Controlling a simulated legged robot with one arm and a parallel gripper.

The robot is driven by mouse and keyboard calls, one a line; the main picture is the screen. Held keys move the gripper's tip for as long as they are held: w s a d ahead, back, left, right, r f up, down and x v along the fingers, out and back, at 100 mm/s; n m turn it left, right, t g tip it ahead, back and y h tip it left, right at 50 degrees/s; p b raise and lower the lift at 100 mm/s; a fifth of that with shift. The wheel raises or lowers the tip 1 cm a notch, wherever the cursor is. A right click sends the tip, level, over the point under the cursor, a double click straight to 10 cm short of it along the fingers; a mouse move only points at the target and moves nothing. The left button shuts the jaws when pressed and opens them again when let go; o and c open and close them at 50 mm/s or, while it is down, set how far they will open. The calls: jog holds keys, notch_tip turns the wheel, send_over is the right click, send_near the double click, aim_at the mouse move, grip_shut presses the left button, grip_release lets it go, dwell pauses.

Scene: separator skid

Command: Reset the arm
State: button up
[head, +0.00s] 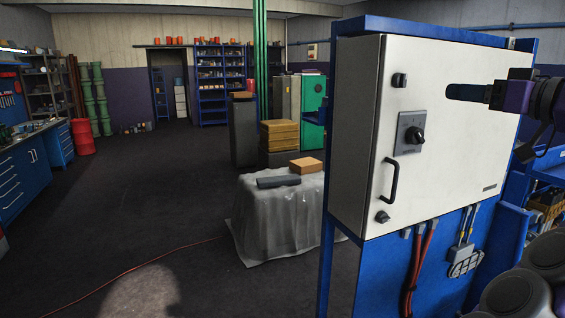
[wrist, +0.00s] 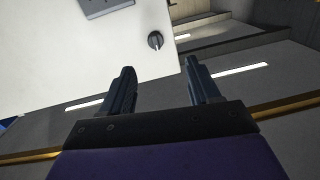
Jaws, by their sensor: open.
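My gripper (head: 467,92) shows at the right of the head view, in front of the upper right part of a white electrical cabinet (head: 450,140). In the wrist view my gripper (wrist: 158,80) has its two dark fingers apart with nothing between them. The cabinet (wrist: 60,50) fills the upper left of the wrist view, with a small round knob (wrist: 155,40) just beyond the fingers. In the head view the cabinet door carries a black rotary switch (head: 412,133), a black handle (head: 390,181) and two small locks. The door looks closed.
The cabinet hangs on a blue frame (head: 340,270), with cables (head: 420,265) below it. A draped table (head: 275,215) with a brown box (head: 306,165) stands to its left. A blue workbench (head: 20,180) lines the left wall. The dark floor between is mostly clear, crossed by an orange cable (head: 130,272).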

jog(key=w+a+f+g+y+b, duration=0.1)
jog(key=a+f+g+y, duration=0.2)
jog(key=a, duration=0.6)
jog(key=w+a+f+g+b, duration=0.1)
jog(key=a+f+g, duration=0.35)
jog(key=a, duration=0.55)
jog(key=s+a+f+g+h, duration=0.25)
jog(key=s+a+f, duration=0.4)
jog(key=f, duration=0.35)
jog(key=s+a+f+g+h, duration=0.1)
jog(key=s+a+f+g, duration=0.2)
jog(key=s+a+f, duration=0.6)
jog(key=s+d+f+m+g+h+b, duration=0.1)
jog(key=s+d+f, duration=0.4)
jog(key=s+f, duration=0.6)
jog(key=s+d+f+m+g+h+b, duration=0.1)
jog(key=s+d+f+g+h, duration=0.3)
jog(key=s+f, duration=0.6)
notch_tip(320, 180, down, 6)
jog(key=shift+s+d+f+m+h, duration=0.1)
jog(key=shift+s+d+m+h, duration=0.4)
jog(key=shift+m+h, duration=0.4)
jog(key=shift+w, duration=0.15)
